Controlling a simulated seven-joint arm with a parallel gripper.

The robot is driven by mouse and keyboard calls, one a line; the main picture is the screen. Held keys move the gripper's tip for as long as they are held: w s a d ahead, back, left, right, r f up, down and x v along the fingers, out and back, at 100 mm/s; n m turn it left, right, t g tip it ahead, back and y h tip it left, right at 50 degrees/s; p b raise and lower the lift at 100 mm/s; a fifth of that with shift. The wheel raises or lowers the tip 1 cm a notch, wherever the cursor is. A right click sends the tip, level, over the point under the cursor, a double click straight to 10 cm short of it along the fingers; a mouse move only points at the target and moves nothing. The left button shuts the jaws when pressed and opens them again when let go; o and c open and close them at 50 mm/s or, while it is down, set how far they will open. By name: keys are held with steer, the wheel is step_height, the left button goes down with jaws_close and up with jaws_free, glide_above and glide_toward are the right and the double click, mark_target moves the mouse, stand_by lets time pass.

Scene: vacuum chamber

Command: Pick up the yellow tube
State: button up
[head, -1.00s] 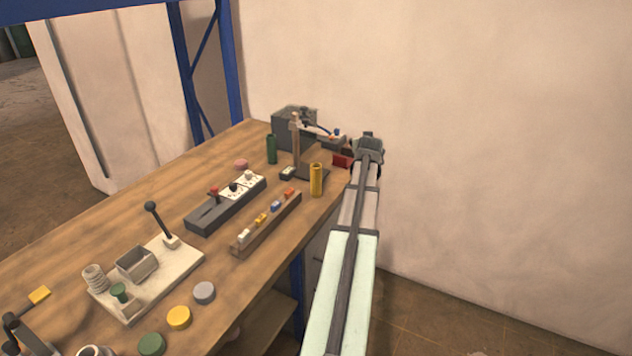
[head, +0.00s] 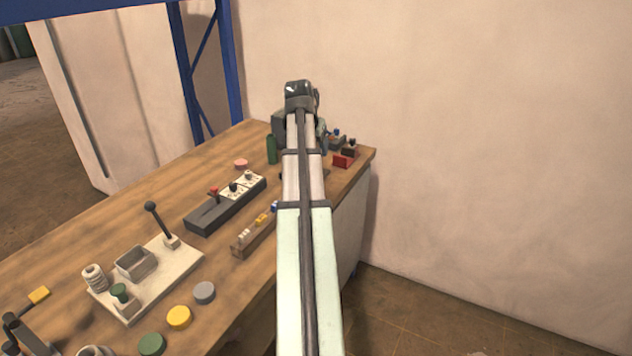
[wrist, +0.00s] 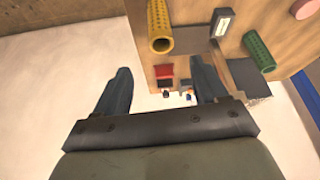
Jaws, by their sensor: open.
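The yellow tube (wrist: 158,20) shows in the wrist view at the top, just beyond the fingertips and roughly in line with the gap between them. Its open end faces the camera, and it looks apart from the fingers. In the head view the tube is hidden behind my arm. My gripper (wrist: 160,66) is open and empty, with one dark finger on each side. In the head view my arm reaches over the far end of the bench, and the fingers are hidden behind my wrist.
A green tube (head: 271,150) stands left of my arm and also shows in the wrist view (wrist: 259,50). A red block (head: 344,160) lies near the bench's right end. The colored-block rail (head: 250,239) and dark switch box (head: 222,207) are nearer. A wall (head: 480,120) rises beyond.

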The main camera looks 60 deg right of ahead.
steer(key=shift+a+x, duration=0.2)
steer(key=shift+x, duration=6.5)
steer(key=c, duration=1.1)
